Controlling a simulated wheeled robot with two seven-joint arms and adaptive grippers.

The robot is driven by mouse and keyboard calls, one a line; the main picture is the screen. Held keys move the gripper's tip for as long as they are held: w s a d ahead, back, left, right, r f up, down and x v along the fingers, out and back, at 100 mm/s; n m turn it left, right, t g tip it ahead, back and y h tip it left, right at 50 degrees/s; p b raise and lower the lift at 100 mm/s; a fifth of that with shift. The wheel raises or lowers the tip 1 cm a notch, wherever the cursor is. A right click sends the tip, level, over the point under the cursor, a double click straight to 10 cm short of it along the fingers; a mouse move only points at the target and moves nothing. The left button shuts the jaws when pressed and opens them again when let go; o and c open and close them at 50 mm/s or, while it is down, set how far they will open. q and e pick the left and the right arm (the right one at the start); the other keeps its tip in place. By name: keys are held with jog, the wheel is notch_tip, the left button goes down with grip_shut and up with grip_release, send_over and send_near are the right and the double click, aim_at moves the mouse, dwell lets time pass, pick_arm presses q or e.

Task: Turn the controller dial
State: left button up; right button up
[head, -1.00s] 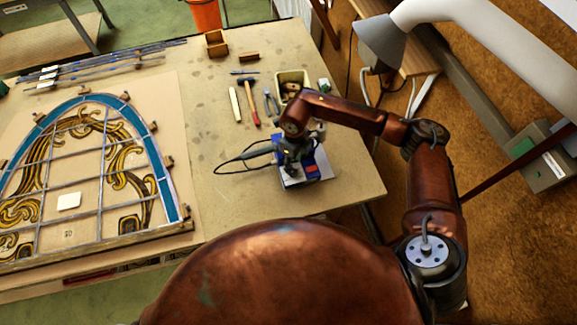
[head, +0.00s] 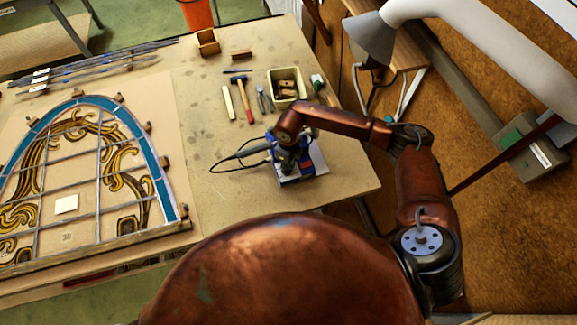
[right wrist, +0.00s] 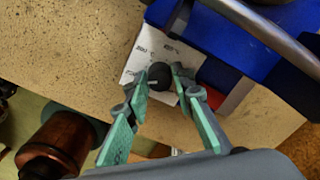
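The blue controller (head: 318,160) sits near the right edge of the workbench, partly hidden under my right gripper (head: 287,168). It also shows in the right wrist view (right wrist: 226,27), with a white labelled front face and a red part. Its black round dial (right wrist: 161,74) stands out from the white face. In the right wrist view my right gripper (right wrist: 162,80) has its two green fingers apart, one on each side of the dial. The left fingertip looks very close to it; I cannot tell whether it touches. My left gripper is not in view.
A soldering iron (head: 258,149) with a dark cable lies left of the controller. A hammer (head: 243,100), pliers (head: 264,100) and a bin of blocks (head: 286,85) lie behind it. The leaded panel (head: 163,190) covers the left. The bench's right edge is close.

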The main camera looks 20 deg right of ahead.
grip_shut()
jog(key=shift+m, duration=0.3)
jog(key=m+b, duration=0.1)
jog(key=m, duration=0.1)
jog(key=shift+m+b, duration=0.35)
jog(key=shift+m, duration=0.05)
jog(key=m+b, duration=0.1)
jog(key=m, duration=0.3)
jog(key=m+b, duration=0.1)
jog(key=m, duration=0.9)
jog(key=shift+b, duration=0.3)
jog(key=shift+m, duration=0.3)
